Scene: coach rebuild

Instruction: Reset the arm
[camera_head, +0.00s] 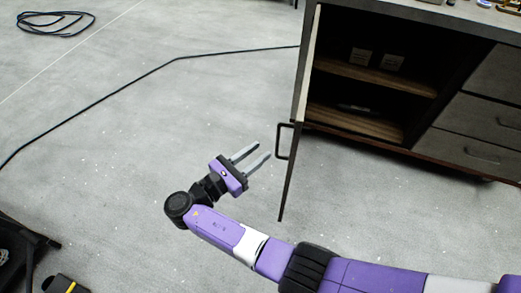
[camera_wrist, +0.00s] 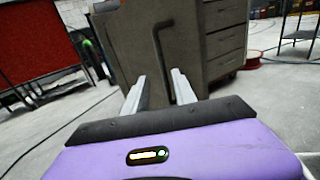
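My gripper (camera_head: 256,157) is open and empty, held out over the grey floor in the head view. Its two grey fingers are apart and point toward the open cabinet door (camera_head: 299,110). In the wrist view the gripper (camera_wrist: 158,88) shows its spread fingers with nothing between them. The door's dark handle (camera_wrist: 158,45) appears beyond the fingertips there, and the handle also shows in the head view (camera_head: 280,141). The fingertips look close to the handle but apart from it. My purple arm reaches in from the lower right.
The dark cabinet (camera_head: 400,25) stands at upper right with its door swung open, showing shelves (camera_head: 375,76) and drawers (camera_head: 468,148). A red panel (camera_wrist: 38,45) stands left in the wrist view. Floor left of the gripper is mostly clear.

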